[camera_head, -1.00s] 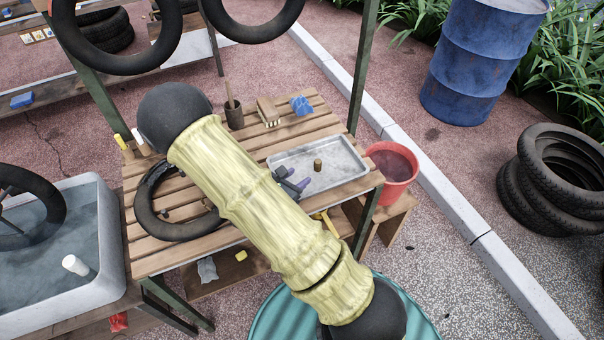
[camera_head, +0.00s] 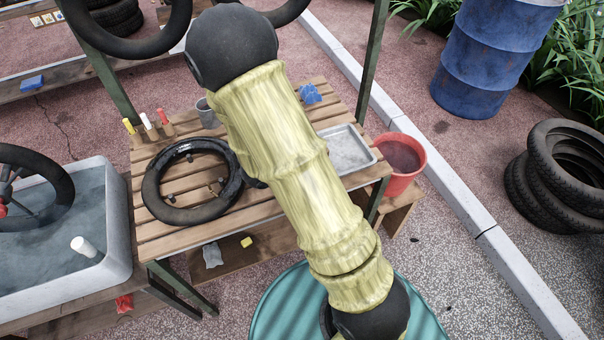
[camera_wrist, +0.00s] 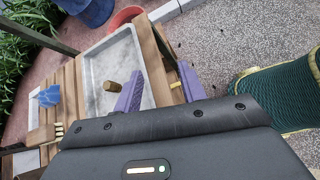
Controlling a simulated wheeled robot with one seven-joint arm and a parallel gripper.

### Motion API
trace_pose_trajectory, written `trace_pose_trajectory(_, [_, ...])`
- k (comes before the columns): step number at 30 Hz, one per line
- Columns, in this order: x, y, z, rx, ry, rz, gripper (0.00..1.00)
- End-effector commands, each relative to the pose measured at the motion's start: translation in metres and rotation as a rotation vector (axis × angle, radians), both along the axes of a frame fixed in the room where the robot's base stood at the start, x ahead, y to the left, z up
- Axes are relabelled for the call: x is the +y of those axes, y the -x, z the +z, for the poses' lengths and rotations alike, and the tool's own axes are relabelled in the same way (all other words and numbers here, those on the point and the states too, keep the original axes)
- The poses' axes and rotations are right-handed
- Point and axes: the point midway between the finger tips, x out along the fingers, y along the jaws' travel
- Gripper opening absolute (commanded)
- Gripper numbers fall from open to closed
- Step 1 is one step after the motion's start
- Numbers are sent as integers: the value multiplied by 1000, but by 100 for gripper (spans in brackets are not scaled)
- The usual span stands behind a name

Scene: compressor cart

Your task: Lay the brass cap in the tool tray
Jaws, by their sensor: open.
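The brass cap (camera_wrist: 111,86) is a small cylinder in the tool tray, apparently upright on its floor. The tool tray (camera_wrist: 86,72) is a shallow grey metal tray; part of it also shows in the head view (camera_head: 346,150), where my arm hides the cap. My gripper (camera_wrist: 160,73) is open and empty, its two purple fingers apart near the tray's side. The cap is left of the left finger in the wrist view, outside the jaws and apart from them. In the head view the fingers are hidden behind my arm.
The tray is on a slatted wooden bench (camera_head: 160,232). A black tyre (camera_head: 160,205) lies on the bench to the left. A red bucket (camera_head: 412,172) stands right of the bench, and a blue cloth (camera_head: 311,93) lies behind the tray.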

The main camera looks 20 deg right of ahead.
Motion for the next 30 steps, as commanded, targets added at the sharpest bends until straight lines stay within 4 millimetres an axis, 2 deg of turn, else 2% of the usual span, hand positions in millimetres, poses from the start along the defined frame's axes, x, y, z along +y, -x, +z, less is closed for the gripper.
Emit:
trace_pose_trajectory(4, [9, 32, 15, -113, -198, -290, 41])
trace_pose_trajectory(10, [37, 54, 35, -302, -473, -645, 41])
trace_pose_trajectory(16, [66, 51, 66, -543, -744, -961, 41])
trace_pose_trajectory(21, [77, 41, 92, -716, -906, -1142, 41])
trace_pose_trajectory(30, [79, 38, 99, -760, -945, -1189, 41])
